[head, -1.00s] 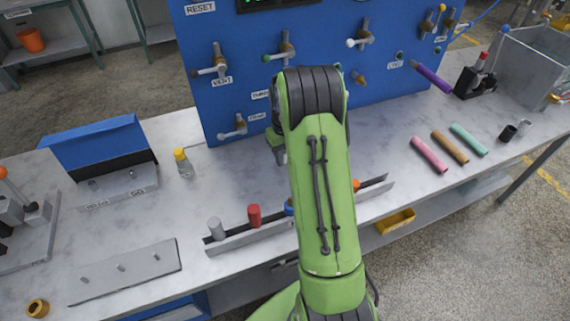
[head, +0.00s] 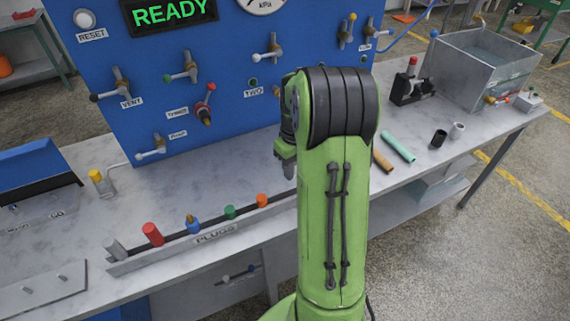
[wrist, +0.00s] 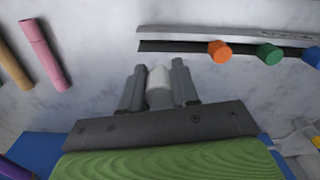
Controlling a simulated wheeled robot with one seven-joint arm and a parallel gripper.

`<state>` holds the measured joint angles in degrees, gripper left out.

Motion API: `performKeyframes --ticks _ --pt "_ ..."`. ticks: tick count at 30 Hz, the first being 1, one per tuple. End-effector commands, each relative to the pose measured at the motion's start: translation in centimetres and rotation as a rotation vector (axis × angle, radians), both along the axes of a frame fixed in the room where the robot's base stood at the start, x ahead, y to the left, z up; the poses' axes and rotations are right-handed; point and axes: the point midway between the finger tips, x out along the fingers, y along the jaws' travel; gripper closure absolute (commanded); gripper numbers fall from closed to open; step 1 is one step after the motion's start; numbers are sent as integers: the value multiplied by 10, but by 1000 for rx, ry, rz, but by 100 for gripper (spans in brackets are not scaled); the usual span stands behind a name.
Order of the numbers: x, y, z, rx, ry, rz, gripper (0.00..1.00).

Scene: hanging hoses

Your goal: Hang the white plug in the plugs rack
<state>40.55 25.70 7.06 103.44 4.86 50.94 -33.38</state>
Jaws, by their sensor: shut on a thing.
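In the wrist view my gripper (wrist: 157,72) is shut on the white plug (wrist: 159,84), which sits between its two grey fingers. The plugs rack (head: 215,236) is a long grey rail along the bench's front edge. It holds a grey plug (head: 115,249), a red plug (head: 152,235), a blue plug (head: 192,225), a green plug (head: 230,212) and an orange plug (head: 262,201). In the wrist view the bare end of the rack (wrist: 165,43) lies ahead of the fingers, beside the orange plug. In the head view my gripper (head: 288,168) is above the bench; the white plug is hidden there.
The blue panel (head: 225,85) with valves stands behind the bench. A pink hose (wrist: 45,55) and a brown hose (wrist: 12,58) lie beside my gripper in the wrist view. A teal hose (head: 398,147) and grey tank (head: 487,65) are to the right.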

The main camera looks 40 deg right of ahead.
Motion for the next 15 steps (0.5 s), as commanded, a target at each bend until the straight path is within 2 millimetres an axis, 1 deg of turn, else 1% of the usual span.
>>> performKeyframes --ticks 13,15 --pt "-1 0 1 -1 2 5 100" --pt "-1 0 -5 -1 1 4 100"
